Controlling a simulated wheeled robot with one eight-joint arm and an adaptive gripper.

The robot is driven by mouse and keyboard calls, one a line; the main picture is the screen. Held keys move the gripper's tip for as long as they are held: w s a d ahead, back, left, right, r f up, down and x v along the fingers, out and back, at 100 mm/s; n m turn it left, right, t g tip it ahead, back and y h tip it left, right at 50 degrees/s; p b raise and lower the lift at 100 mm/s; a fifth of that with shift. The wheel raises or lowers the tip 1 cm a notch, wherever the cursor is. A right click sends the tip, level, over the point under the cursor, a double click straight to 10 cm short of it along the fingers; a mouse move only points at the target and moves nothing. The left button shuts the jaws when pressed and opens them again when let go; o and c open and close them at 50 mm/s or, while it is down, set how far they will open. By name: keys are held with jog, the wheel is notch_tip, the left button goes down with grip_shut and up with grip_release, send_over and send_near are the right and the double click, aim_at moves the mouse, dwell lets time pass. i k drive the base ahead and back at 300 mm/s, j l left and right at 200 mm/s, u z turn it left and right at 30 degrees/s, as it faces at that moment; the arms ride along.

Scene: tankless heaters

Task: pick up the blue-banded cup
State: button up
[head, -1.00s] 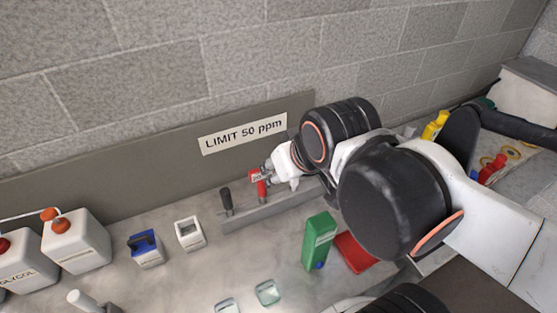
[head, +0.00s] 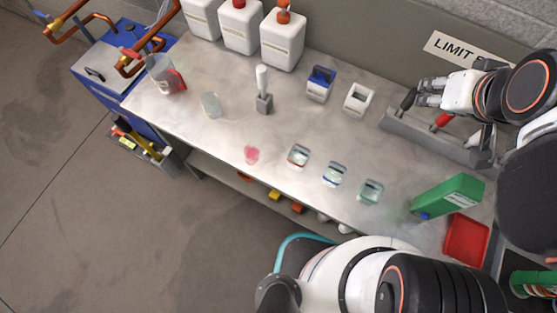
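The blue-banded cup (head: 335,174), small and clear, stands near the front edge of the grey bench in the head view. It is between a red-banded cup (head: 298,155) and a green-tinted cup (head: 371,191). My gripper (head: 421,92) is at the right, over the back of the bench by the tool rack, well away from the cup. Its two fingers look apart, with nothing seen between them. The cup is in full view.
A green box (head: 448,197) and a red tray (head: 466,239) are right of the cups. The rack (head: 440,137) holds upright handles. A pink spill (head: 251,154) lies left of the cups. White jugs (head: 282,42) stand at the back.

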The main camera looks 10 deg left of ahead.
aim_at(335, 173)
jog(key=j+u, duration=0.15)
jog(key=u, duration=0.9)
jog(key=k+l+z, duration=0.1)
jog(key=k+z, duration=0.2)
jog(key=k, duration=0.35)
